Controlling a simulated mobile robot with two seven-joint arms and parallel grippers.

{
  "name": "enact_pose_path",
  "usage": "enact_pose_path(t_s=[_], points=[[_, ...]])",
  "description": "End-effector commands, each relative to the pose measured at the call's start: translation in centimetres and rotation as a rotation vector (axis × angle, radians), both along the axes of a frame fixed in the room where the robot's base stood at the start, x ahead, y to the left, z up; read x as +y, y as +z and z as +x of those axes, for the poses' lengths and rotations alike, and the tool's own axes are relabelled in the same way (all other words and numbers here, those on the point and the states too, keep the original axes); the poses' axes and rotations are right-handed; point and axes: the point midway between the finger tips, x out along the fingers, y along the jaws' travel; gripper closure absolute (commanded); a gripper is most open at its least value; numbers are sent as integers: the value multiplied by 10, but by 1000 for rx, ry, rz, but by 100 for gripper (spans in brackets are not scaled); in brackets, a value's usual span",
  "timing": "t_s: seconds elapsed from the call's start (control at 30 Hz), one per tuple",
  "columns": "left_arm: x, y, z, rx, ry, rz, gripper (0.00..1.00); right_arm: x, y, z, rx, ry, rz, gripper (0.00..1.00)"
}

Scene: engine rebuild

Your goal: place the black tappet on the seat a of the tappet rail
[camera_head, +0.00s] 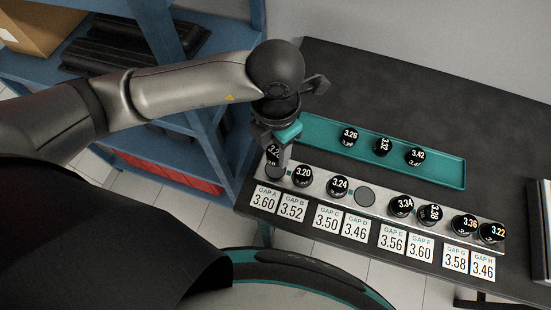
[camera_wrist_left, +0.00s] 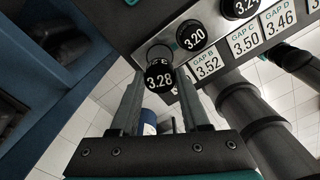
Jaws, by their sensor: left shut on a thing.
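My left gripper (camera_head: 279,163) is over the left end of the pale tappet rail (camera_head: 320,187). It is shut on a black tappet (camera_wrist_left: 159,79) marked 3.28, which sits between the fingertips in the left wrist view. In the head view the fingers partly hide this tappet (camera_head: 271,151). Seat a (camera_head: 275,172), a grey disc above the GAP A 3.60 label (camera_head: 264,197), shows in front of the tappet. In the left wrist view its dark rim (camera_wrist_left: 159,47) shows just beyond the tappet. I cannot tell whether tappet and rail touch. My right gripper is not in view.
Black tappets marked 3.20 (camera_head: 302,175) and 3.24 (camera_head: 338,187) sit on the rail beside seat a. Several more stand to the right, past a bare seat (camera_head: 365,197). A teal tray (camera_head: 446,174) with three tappets lies behind. A blue shelf (camera_head: 206,110) stands left of the table.

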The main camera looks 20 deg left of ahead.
Motion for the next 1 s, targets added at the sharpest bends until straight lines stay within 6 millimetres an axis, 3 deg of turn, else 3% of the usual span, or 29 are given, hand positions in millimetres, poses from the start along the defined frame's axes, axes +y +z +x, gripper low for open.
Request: enact_pose_path(t_s=[0.23,0.47,0.87,0.9,1.0], points=[[0,-19,0,1,2,-1,100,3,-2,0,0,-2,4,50],[0,-52,0,1,2,-1,100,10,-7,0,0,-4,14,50],[0,-58,1,-2,1,-1,100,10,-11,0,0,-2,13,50],[0,-57,0,-2,1,-1,51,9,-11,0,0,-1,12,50],[0,-56,0,-2,1,-1,40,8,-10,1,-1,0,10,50]])
